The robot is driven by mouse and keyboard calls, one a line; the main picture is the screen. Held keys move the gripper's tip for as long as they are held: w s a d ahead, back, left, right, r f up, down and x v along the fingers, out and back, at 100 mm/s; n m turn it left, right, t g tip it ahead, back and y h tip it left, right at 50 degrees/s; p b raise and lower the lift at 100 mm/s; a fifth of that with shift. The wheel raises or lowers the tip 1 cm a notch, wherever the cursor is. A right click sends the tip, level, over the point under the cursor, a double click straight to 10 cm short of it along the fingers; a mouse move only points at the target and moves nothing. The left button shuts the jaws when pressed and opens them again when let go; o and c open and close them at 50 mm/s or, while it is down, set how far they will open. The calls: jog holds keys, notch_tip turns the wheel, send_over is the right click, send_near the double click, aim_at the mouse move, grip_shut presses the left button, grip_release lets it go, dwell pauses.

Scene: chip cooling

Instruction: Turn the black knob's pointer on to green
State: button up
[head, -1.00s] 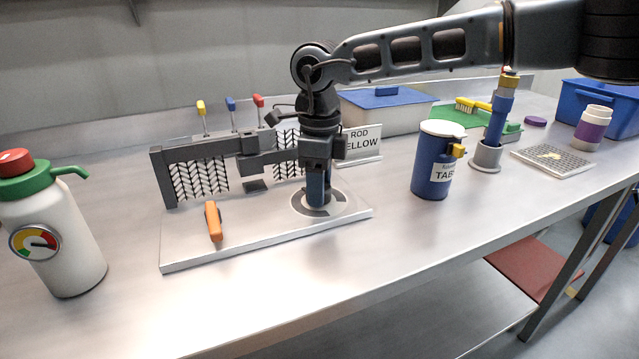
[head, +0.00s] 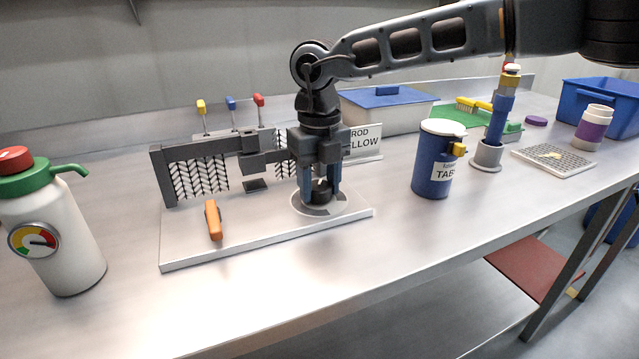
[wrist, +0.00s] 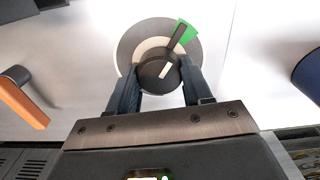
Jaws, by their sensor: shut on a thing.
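The black knob (wrist: 156,75) sits on a round dial plate (wrist: 130,45) with dark grey and pale areas and a green sector (wrist: 189,35). A white mark shows on the knob's top. My gripper (wrist: 158,72) is shut on the knob, one finger on each side. In the head view, my gripper (head: 319,192) points straight down over the dial, and the knob (head: 321,191) shows between the fingers.
The dial is on a pale base board (head: 260,232) with an orange handle (head: 213,220) and a dark mesh frame (head: 200,178). A sign (head: 364,142) stands close behind my gripper. A blue canister (head: 432,165) is to the right and a white bottle (head: 65,235) far left.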

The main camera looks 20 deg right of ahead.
aim_at(319, 186)
jog(key=shift+m, duration=0.7)
jog(key=o, duration=1)
jog(key=shift+o, duration=0.2)
jog(key=shift+r, duration=0.15)
notch_tip(319, 186, up, 8)
jog(key=shift+f, duration=0.25)
